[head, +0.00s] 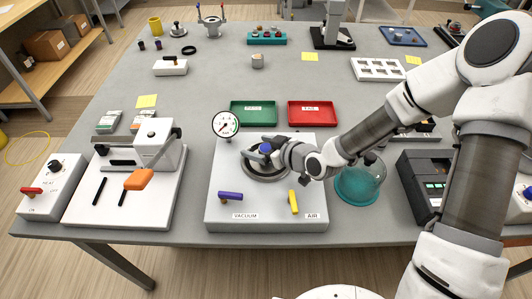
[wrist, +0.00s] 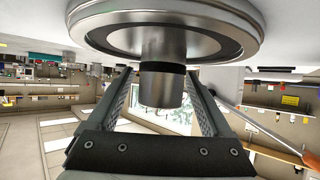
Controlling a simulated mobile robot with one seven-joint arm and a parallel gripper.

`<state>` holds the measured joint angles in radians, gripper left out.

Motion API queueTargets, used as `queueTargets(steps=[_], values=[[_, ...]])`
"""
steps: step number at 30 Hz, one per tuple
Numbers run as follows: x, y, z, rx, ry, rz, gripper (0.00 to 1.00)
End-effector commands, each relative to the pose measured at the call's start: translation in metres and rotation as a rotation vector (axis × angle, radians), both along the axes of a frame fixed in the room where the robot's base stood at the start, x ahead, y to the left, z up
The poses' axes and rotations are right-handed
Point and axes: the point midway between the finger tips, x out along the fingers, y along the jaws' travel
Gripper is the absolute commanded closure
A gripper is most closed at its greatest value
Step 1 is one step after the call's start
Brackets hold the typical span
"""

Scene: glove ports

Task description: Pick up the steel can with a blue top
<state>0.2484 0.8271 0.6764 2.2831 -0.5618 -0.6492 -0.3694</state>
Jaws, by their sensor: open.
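A blue top (head: 266,147) shows between the fingers of my gripper (head: 262,153) in the head view, above the round metal plate (head: 262,177) of the white vacuum box. In the wrist view a steel cylinder (wrist: 164,88) with a dark band stands between the two fingers of my gripper (wrist: 160,100), against a large round metal disc (wrist: 230,42). This view looks upside down. No blue shows on the cylinder there. The fingers are open, one on each side, with visible gaps. The can's lower part is hidden in the head view.
The vacuum box carries a purple lever (head: 231,196), a yellow lever (head: 293,201) and a gauge (head: 225,124). A green tray (head: 254,121) and a red tray (head: 312,122) lie behind it. A teal-based glass dome (head: 360,185) stands close on the right.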

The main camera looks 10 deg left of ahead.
Motion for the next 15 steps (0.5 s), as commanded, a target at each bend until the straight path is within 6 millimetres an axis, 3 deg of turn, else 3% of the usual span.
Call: queueTargets(steps=[2, 15], values=[[0.0, -0.0002, 0.0001, 0.0, 0.0, 0.0, 0.18], [0.0, -0.0003, 0.0004, 0.001, -0.001, 0.0, 0.97]])
